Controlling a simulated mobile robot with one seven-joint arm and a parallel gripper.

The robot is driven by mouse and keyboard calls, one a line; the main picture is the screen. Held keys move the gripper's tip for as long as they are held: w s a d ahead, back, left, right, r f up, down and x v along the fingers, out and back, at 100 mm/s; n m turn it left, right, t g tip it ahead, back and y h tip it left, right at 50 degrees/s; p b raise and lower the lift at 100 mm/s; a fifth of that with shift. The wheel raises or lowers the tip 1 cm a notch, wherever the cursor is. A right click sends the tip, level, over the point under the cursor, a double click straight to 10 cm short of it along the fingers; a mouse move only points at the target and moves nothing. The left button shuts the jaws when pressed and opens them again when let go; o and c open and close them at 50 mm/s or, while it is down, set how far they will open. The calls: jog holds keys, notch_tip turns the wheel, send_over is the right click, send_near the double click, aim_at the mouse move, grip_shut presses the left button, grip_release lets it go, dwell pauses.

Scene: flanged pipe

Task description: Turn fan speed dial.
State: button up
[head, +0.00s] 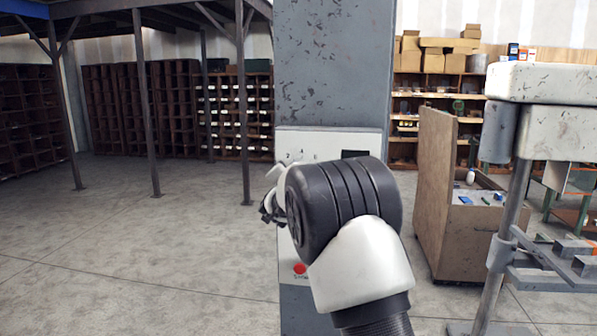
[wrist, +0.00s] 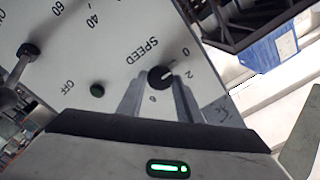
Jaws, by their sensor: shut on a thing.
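The fan speed dial (wrist: 160,76) is a small round black knob with a white pointer line, on a white panel (wrist: 120,45) marked SPEED. Marks 0, 2 and 6 show around it, and the pointer lies toward the 0 and 2 side. My gripper (wrist: 161,90) is shut on the dial, with one grey finger on each side of it. In the head view my gripper (head: 268,208) is at the left edge of the grey pillar's panel (head: 345,140), and my arm hides most of the panel and the dial.
On the panel are a dark green button (wrist: 97,90) by OFF and a lever switch (wrist: 28,50) at the left. A red button (head: 300,268) sits lower on the pillar. A wooden cabinet (head: 435,190) and a drill-like machine (head: 545,85) stand right. The floor at left is clear.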

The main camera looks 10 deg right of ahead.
dwell(0.5)
jog(key=o, duration=1)
jog(key=shift+o, duration=0.2)
jog(key=b+v, duration=0.3)
jog(key=v, duration=1.4)
jog(key=shift+s, duration=0.2)
